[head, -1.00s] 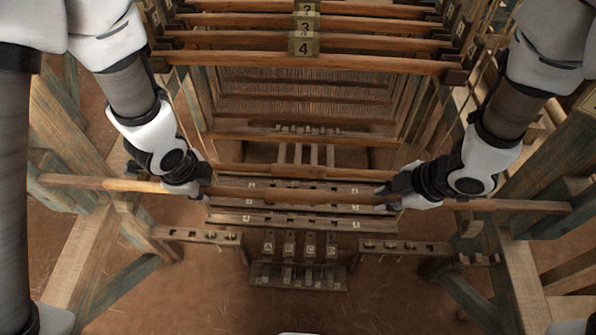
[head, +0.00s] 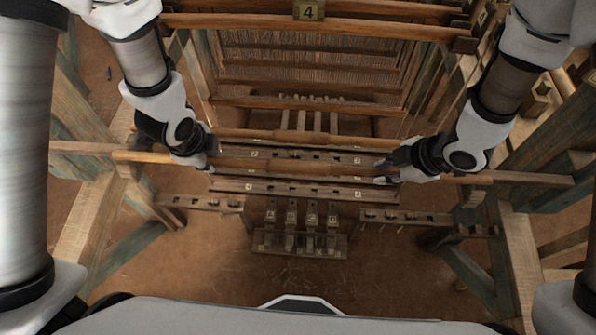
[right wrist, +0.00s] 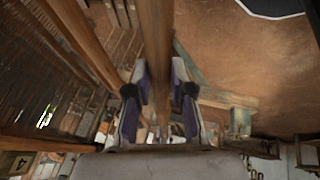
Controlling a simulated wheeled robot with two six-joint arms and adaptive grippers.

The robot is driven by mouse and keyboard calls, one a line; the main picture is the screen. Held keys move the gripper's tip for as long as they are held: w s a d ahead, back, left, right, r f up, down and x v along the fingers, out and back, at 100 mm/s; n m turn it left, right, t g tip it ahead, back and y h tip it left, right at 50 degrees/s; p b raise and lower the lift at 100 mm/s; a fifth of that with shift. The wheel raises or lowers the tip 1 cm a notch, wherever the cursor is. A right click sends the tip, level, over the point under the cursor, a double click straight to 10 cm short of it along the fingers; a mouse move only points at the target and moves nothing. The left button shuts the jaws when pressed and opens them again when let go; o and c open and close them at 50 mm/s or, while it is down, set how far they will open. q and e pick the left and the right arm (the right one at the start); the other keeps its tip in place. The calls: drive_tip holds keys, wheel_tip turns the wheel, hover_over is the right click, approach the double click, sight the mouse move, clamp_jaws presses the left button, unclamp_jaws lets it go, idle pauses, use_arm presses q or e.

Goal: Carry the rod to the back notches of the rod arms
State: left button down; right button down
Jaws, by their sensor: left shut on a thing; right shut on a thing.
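The rod is a long brown wooden bar (head: 285,166) running left to right across the front of the loom. My left gripper (head: 207,155) is shut on it left of its middle. My right gripper (head: 390,171) is shut on it right of its middle. In the right wrist view the rod (right wrist: 154,45) passes between the two purple-padded fingers of my right gripper (right wrist: 158,103). The rod looks nearly level. Short notched wooden bars stand at left (head: 203,203) and right (head: 405,217), below the rod in the picture; I cannot tell whether these are the rod arms.
Numbered slotted boards (head: 290,190) lie behind and below the rod. Several treadle-like blocks (head: 300,242) sit in front. Heavy posts stand at left (head: 95,215) and right (head: 525,255). A crossbar marked 4 (head: 320,26) spans the top. Bare earth floor shows below.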

use_arm(q)
drive_tip(key=shift+f, duration=0.3)
use_arm(e)
drive_tip(key=shift+f, duration=0.3)
use_arm(q)
drive_tip(key=shift+w+f, duration=0.15)
drive_tip(key=shift+f, duration=0.45)
use_arm(e)
drive_tip(key=shift+w+f, duration=0.1)
drive_tip(key=shift+f, duration=0.5)
use_arm(q)
drive_tip(key=c, duration=1)
unclamp_jaws()
drive_tip(key=shift+w+f, duration=0.1)
drive_tip(key=shift+c, duration=0.2)
use_arm(e)
drive_tip(key=c, duration=1)
unclamp_jaws()
drive_tip(key=shift+w+f, duration=0.1)
use_arm(q)
drive_tip(key=shift+s, duration=0.2)
use_arm(e)
drive_tip(key=shift+s, duration=0.2)
use_arm(q)
drive_tip(key=shift+w, duration=0.1)
use_arm(e)
drive_tip(key=shift+w, duration=0.1)
